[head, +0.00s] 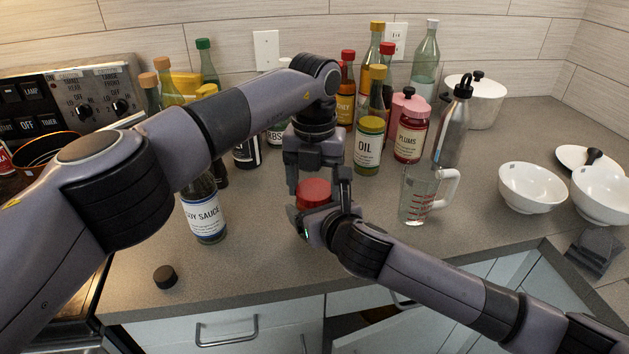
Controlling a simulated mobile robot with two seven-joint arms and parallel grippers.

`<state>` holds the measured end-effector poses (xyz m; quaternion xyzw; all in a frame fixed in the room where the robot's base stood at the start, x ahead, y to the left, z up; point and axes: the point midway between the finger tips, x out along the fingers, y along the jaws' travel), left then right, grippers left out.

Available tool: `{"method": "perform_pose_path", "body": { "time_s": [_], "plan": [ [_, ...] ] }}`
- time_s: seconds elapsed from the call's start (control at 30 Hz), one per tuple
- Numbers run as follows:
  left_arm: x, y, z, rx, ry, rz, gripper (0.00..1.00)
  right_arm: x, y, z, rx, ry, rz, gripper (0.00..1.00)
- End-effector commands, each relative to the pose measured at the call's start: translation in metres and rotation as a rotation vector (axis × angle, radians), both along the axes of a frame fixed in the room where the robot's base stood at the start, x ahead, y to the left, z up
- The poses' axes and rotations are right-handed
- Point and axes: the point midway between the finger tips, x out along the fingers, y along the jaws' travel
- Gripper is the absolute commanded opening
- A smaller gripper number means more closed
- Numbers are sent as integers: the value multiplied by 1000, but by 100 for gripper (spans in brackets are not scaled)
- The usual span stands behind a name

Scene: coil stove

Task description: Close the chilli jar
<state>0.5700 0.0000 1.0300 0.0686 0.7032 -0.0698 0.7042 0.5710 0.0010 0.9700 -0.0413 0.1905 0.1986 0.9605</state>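A red lid or jar top (313,190) shows between my two hands; no label is visible, so I cannot confirm it is the chilli jar. The body below it is hidden by my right gripper, and I cannot tell how the lid sits on it. My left gripper (318,187) points down from above, its fingers apart on either side of the red lid, with a gap at the right finger. My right gripper (308,224) is low beside the red-topped thing at its front; its fingers are mostly hidden.
A soy sauce bottle (204,212) and a loose black cap (165,277) are at the left. A measuring cup (418,196) stands at the right, near white bowls (532,188). Oil (368,149) and plums (409,139) jars stand behind. A cabinet door below the counter is open.

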Motion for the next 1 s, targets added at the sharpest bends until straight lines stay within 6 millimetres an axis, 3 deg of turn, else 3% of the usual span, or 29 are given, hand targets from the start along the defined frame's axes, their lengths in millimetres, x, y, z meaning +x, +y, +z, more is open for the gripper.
{"method": "perform_pose_path", "body": {
  "time_s": [0.03, 0.1, 0.37, 0.73, 1.0],
  "plan": [
    [0, 0, 0, 0, 0, 0, 79, 0, 0, 0, -2, 0, -1, 0],
    [0, 0, 0, 0, 0, 0, 95, 0, 0, 0, -2, 0, -1, 0],
    [0, -1, 1, -1, 1, -2, 95, 0, 0, 0, -1, 1, 0, 0],
    [0, -1, 43, -2, -1, -2, 95, 0, 0, -1, -1, 2, -1, 0],
    [0, 0, 46, -1, 1, -1, 95, 0, 0, 0, -2, 0, -1, 0]
  ]
}}
